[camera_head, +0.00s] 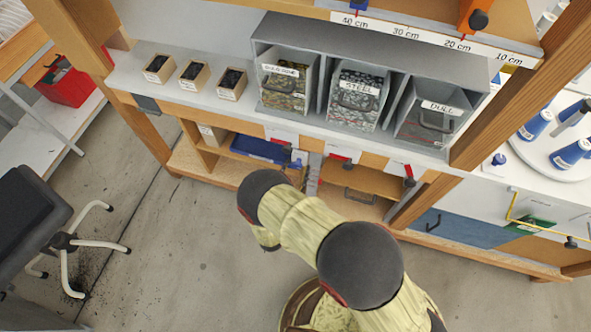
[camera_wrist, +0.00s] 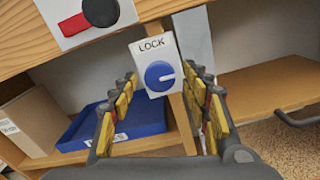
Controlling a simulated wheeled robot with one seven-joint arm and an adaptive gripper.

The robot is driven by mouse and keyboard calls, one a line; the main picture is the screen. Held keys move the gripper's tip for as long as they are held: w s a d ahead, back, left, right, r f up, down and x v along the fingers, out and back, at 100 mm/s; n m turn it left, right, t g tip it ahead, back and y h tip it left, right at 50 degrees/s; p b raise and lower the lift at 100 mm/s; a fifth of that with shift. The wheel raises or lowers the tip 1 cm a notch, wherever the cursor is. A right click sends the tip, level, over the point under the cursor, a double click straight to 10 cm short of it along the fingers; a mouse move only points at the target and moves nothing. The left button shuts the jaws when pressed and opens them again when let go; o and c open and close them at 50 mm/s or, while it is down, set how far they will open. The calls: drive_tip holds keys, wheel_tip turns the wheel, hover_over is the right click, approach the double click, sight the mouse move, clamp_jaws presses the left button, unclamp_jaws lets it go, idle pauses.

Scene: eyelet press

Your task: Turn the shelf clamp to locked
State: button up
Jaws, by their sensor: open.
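A round blue dial (camera_wrist: 159,76) sits on a small white plate marked LOCK (camera_wrist: 152,45) on a wooden shelf upright in the wrist view. A white line on the dial points right, not up at the word. My gripper (camera_wrist: 161,84) is open, with its fingers to the left and right of the plate and dial. Nothing is held between them. I cannot tell whether the fingers touch the plate. In the head view my arm hides the gripper.
A red lever with a black hub (camera_wrist: 101,10) is on a white plate at upper left. A blue tray (camera_wrist: 112,128) and a cardboard box (camera_wrist: 32,120) are on the shelf. Bins (camera_head: 354,95) and small boxes (camera_head: 193,75) stand above. A stool (camera_head: 30,215) is left.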

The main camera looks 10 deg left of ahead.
drive_tip(key=shift+c, duration=1.2)
drive_tip(key=c, duration=0.9)
